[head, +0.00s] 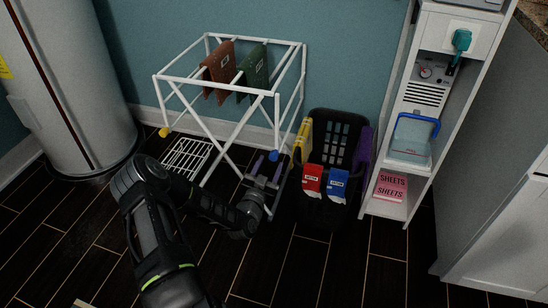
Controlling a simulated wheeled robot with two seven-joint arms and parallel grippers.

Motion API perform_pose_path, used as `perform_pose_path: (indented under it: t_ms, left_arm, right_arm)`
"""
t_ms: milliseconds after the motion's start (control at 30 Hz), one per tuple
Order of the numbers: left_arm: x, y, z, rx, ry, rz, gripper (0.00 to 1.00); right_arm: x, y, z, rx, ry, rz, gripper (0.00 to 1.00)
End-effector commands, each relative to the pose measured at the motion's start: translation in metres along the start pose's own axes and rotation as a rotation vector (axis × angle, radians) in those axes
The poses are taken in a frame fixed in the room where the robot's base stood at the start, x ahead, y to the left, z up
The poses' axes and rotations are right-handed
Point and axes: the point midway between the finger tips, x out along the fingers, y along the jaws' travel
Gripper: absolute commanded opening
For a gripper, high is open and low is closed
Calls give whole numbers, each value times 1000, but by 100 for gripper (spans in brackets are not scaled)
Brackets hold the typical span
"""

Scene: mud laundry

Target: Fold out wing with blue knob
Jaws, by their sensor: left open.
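A white drying rack (230,88) stands by the blue wall, with a brown cloth (219,70) and a green cloth (254,70) hung over its top bars. The blue knob (273,156) is low at the rack's front right, on a wing that hangs down. A yellow knob (164,132) shows at the lower left. My left gripper (265,168) is open, with its fingers pointing up close to the blue knob. I cannot tell whether they touch it. The gripper and arm hide part of the rack's lower right. My right gripper is out of view.
A black basket (334,205) with yellow, purple, red and blue items stands just right of the gripper. A white shelf unit (415,175) is further right, and a white cylindrical tank (75,90) is at left. The dark floor in front is mostly clear.

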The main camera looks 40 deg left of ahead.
Motion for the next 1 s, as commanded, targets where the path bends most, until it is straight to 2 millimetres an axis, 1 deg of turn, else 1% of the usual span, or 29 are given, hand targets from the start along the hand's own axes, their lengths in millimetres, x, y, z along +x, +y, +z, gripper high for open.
perform_pose_path:
  t_ms: [33,100,200,300,433,667,1000]
  left_arm:
    - [8,1,3,0,1,-1,50]
    - [20,1,3,0,2,-1,50]
    - [35,1,3,-1,2,-1,50]
    - [46,1,2,-1,0,0,50]
    - [52,0,1,-2,-1,0,50]
    - [53,0,1,-1,-2,0,50]
    - [52,0,1,-1,-2,0,23]
  right_arm:
    - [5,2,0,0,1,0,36]
    - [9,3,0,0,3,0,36]
    - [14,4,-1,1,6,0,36]
    - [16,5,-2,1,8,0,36]
    - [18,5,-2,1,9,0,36]
    - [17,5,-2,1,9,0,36]
    - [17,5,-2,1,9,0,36]
